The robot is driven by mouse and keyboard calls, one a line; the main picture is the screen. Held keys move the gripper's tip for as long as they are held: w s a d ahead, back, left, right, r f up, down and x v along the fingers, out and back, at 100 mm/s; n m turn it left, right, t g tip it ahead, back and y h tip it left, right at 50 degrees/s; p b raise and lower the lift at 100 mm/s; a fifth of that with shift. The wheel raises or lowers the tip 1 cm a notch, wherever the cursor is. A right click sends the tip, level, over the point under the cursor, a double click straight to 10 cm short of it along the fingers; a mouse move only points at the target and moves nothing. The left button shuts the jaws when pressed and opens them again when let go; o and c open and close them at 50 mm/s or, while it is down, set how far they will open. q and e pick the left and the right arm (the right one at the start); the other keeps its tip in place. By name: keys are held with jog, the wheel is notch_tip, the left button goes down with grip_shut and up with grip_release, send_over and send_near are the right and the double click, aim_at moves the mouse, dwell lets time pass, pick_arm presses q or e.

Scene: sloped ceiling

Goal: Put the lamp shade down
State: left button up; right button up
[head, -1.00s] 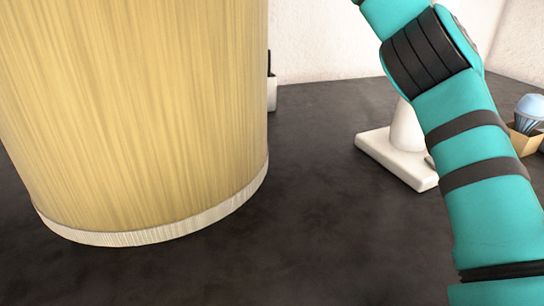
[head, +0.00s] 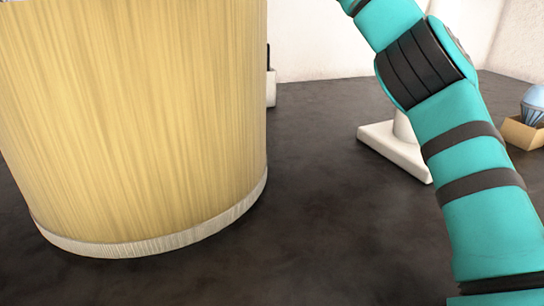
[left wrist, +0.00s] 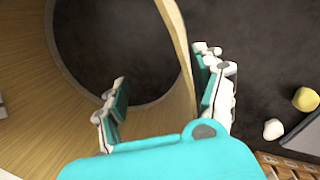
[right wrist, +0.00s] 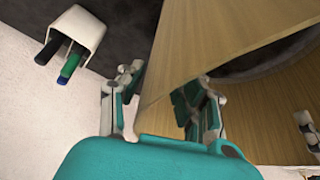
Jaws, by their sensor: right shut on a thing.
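The lamp shade (head: 140,130) is a large tan cylinder with a pale lower rim, filling the left of the head view. It is upright above the dark surface; I cannot tell whether its rim touches. In the left wrist view, my left gripper (left wrist: 163,95) straddles the shade's wall (left wrist: 183,50), one finger inside and one outside, spread wide apart. In the right wrist view, my right gripper (right wrist: 158,98) is shut on the shade's wall (right wrist: 190,40), with one finger on each side. Both grippers are hidden in the head view.
A white stand (head: 395,148) is behind my right arm. A small box (head: 522,132) with a blue striped thing (head: 534,104) is at the right. A white holder with pens (right wrist: 77,35) stands near the wall. The dark surface (head: 320,220) between shade and arm is clear.

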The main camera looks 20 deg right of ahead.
pick_arm(q)
jog(key=shift+f, duration=0.1)
dwell(0.4)
jog(key=o, duration=0.4)
jog(key=shift+a, duration=0.1)
pick_arm(e)
jog(key=o, duration=0.8)
jog(key=shift+d, duration=0.1)
jog(key=shift+o, duration=0.2)
jog(key=v, duration=0.7)
jog(key=shift+r, duration=0.15)
